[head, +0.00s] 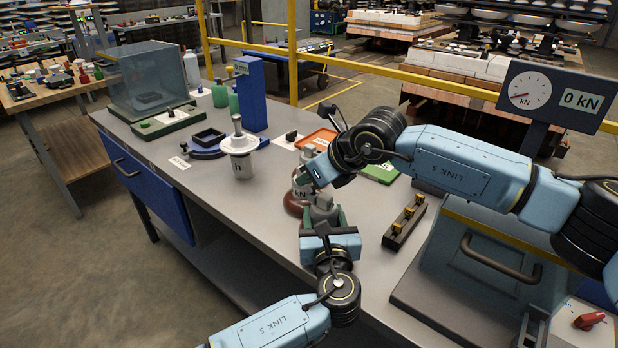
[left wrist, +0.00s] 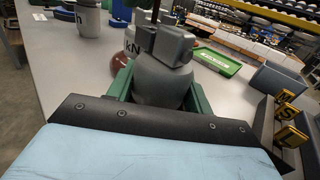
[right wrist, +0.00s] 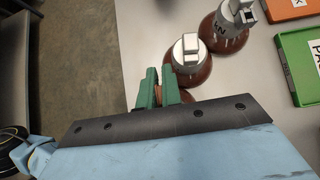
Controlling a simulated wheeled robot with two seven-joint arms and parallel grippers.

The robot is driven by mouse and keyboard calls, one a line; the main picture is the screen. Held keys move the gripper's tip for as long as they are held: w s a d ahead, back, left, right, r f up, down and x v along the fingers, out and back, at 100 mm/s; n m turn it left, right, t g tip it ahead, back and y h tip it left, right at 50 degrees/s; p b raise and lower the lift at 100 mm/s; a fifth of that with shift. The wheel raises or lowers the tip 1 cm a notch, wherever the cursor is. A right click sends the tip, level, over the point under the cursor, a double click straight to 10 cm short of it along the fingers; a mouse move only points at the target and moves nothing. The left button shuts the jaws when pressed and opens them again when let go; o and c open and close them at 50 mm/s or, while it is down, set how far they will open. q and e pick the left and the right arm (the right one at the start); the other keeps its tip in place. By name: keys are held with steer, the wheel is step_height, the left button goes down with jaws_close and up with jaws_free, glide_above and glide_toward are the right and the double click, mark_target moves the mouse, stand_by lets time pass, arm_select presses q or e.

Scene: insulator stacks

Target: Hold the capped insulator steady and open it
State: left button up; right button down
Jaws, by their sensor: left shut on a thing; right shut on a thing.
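Brown insulators with grey metal caps stand close together at mid-table; one brown disc (head: 292,204) shows left of my grippers. My left gripper (head: 322,215) is low beside them, its green fingers shut around a grey cap (left wrist: 160,84) with a square metal head on top. My right gripper (head: 309,177) is just above and behind it. In the right wrist view its green fingers (right wrist: 158,88) are shut on a small brown piece (right wrist: 158,95), mostly hidden. Two capped insulators show beyond them: a nearer one (right wrist: 188,50) and one marked kN (right wrist: 226,24).
A grey can marked h with a white disc (head: 239,146) stands left. A dark block with yellow pieces (head: 405,222) lies right. Green (head: 384,171) and orange (head: 318,139) trays lie behind. A gauge reading 0 kN (head: 555,97) stands right. The front left tabletop is clear.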

arm_select(q)
steer(key=o, duration=1.5)
steer(key=shift+c, duration=0.2)
arm_select(e)
step_height(320, 180, up, 4)
